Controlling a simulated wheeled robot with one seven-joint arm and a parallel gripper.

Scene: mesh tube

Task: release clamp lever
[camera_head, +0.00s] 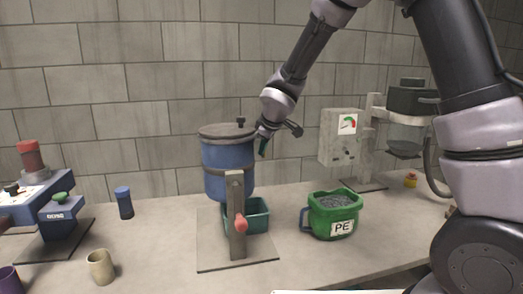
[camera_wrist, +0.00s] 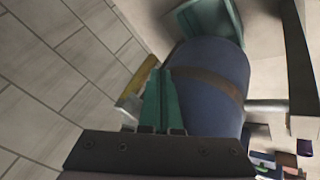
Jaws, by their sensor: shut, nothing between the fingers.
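A blue cylindrical vessel (camera_head: 227,165) with a grey lid (camera_head: 222,130) and a dark top knob stands upright behind a grey post (camera_head: 235,195). A lever with a red grip (camera_head: 241,224) is on the post's front. My gripper (camera_head: 263,147) is at the right side of the vessel, near lid height. In the wrist view its teal fingers (camera_wrist: 161,100) are shut, with the blue vessel (camera_wrist: 215,65) close beside them. A small ochre strip with a pale metal end (camera_wrist: 142,80) lies just left of the fingers; I cannot tell whether it is the clamp lever.
A teal tray (camera_head: 260,215) sits below the vessel. A green bucket (camera_head: 320,224) marked PE, filled with grey grains, stands to the right. A grey gauge box (camera_head: 337,150) is behind it. A dark blue bottle (camera_head: 124,203) and beige cup (camera_head: 101,267) stand left. The tiled wall is close behind.

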